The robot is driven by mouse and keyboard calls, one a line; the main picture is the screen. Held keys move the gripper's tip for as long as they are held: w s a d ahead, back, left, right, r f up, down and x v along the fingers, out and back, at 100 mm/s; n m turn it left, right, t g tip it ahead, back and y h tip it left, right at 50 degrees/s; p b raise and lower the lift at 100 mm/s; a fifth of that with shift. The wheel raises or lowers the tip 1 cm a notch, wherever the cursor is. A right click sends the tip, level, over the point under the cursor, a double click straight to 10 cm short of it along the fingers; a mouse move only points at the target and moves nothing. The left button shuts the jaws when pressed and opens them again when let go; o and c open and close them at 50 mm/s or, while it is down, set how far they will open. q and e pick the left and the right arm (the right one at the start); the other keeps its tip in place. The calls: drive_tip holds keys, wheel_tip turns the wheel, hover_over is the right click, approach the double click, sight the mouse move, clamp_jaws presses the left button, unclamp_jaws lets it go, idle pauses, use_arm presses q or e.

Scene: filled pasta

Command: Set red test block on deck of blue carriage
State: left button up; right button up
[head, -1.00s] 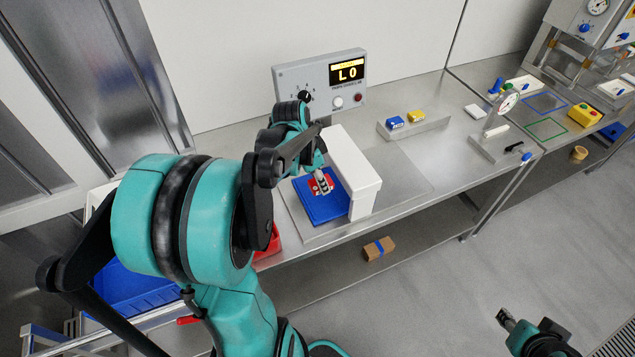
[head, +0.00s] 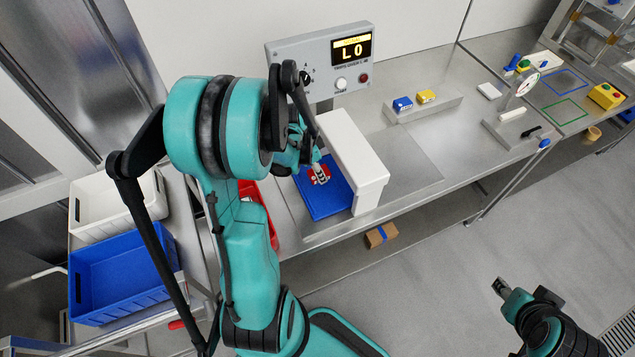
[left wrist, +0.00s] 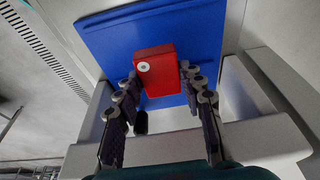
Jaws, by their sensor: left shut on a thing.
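The blue carriage (head: 318,205) is a flat blue deck beside a white upright housing (head: 352,160) on the bench. In the left wrist view its deck (left wrist: 195,35) fills the upper middle. The red test block (head: 318,173) is over the deck, and in the left wrist view the block (left wrist: 158,75) shows a pale round spot near one corner. My left gripper (head: 320,172) is shut on it, its fingers on either side. I cannot tell whether the block touches the deck. My right gripper (head: 502,288) is away at lower right; its jaw opening is unclear.
A grey control box (head: 318,65) with a display reading "LO" stands behind the carriage. A blue and a yellow block sit on a metal ledge (head: 425,108) to the right. A red bin (head: 258,205) and white and blue bins (head: 125,270) are at left.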

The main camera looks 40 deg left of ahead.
sight(317, 187)
use_arm(q)
drive_tip(key=shift+s+f, duration=0.1)
drive_tip(key=shift+f, duration=0.55)
drive_tip(key=shift+f+b, duration=0.6)
drive_tip(key=shift+f, duration=1.35)
drive_tip(key=shift+f, duration=0.15)
drive_tip(key=o, duration=1.1)
